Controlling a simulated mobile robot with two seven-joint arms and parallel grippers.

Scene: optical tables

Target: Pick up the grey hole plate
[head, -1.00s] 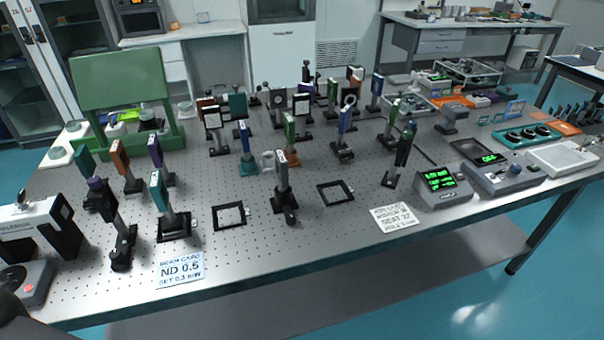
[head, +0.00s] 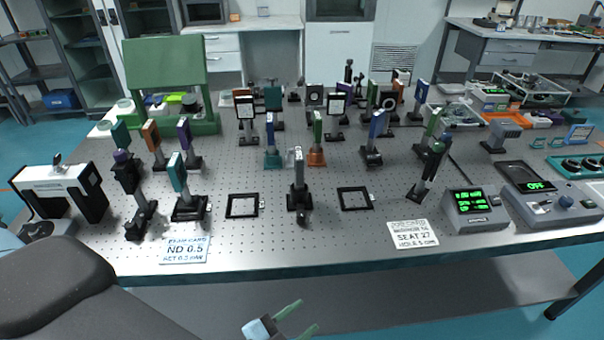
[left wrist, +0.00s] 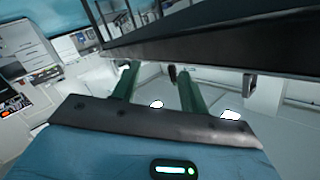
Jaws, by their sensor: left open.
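A grey upright plate (head: 298,162) on a post with a black base stands near the front middle of the optical table, between two flat black frames. It looks like the grey hole plate, but I see it nearly edge-on and cannot make out a hole. My left gripper (head: 308,316) is at the bottom of the head view, in front of the table's near edge, well apart from the plate. Its green fingers are spread and empty; they also show in the left wrist view (left wrist: 155,75), where the plate is not identifiable. My right gripper is out of view.
The table's front edge (head: 330,265) lies between my left gripper and the plate. Flat black frames (head: 242,206) (head: 354,199) lie either side of the plate. Several post-mounted plates crowd behind. A dark post mount (head: 427,172) and a green-lit meter (head: 475,208) stand right.

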